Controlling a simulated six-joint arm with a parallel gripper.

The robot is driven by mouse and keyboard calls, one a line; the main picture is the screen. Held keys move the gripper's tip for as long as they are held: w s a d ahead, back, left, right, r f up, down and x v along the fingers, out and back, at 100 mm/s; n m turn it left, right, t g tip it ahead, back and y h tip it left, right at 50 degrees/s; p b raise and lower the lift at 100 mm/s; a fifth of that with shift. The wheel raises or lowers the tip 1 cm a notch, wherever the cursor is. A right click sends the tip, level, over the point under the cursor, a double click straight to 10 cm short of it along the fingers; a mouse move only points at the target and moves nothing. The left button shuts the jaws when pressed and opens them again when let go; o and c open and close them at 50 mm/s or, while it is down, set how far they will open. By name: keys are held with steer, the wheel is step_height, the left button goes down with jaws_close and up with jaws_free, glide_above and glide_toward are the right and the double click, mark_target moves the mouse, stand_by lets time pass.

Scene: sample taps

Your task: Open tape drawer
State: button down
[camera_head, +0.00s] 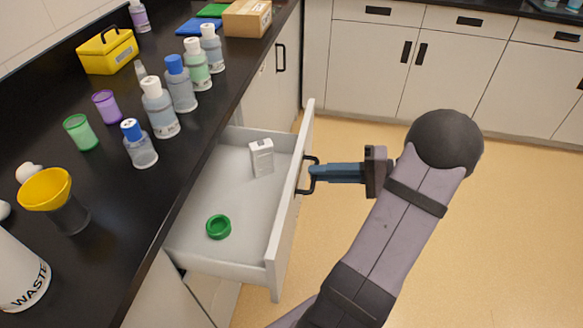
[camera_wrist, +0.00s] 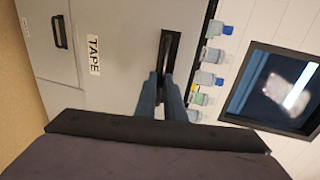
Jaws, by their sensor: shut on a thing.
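The tape drawer (camera_head: 225,262) is pulled well out from under the black counter in the head view. Inside it are a green tape roll (camera_head: 218,227) and a small white box (camera_head: 261,157). My gripper (camera_head: 313,174) is outside the drawer front and shut on the drawer's black handle (camera_head: 303,187). In the wrist view my gripper's fingers (camera_wrist: 161,85) close around the handle (camera_wrist: 166,50). The drawer front (camera_wrist: 122,30) there carries a TAPE label (camera_wrist: 95,55).
Several bottles, with a blue-capped one (camera_head: 140,145) near the edge, stand on the counter (camera_head: 118,210) above the drawer. A yellow funnel (camera_head: 46,189) and a waste container (camera_head: 20,272) are at left. The floor (camera_head: 500,220) at right is clear.

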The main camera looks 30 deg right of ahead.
steer(key=f+v, duration=0.1)
steer(key=v, duration=0.5)
steer(key=shift+s+d, duration=0.25)
steer(key=shift+f, duration=0.15)
steer(key=c, duration=1.8)
jaws_free()
steer(key=shift+c, duration=0.2)
steer(key=shift+d, duration=0.1)
steer(key=v, duration=0.7)
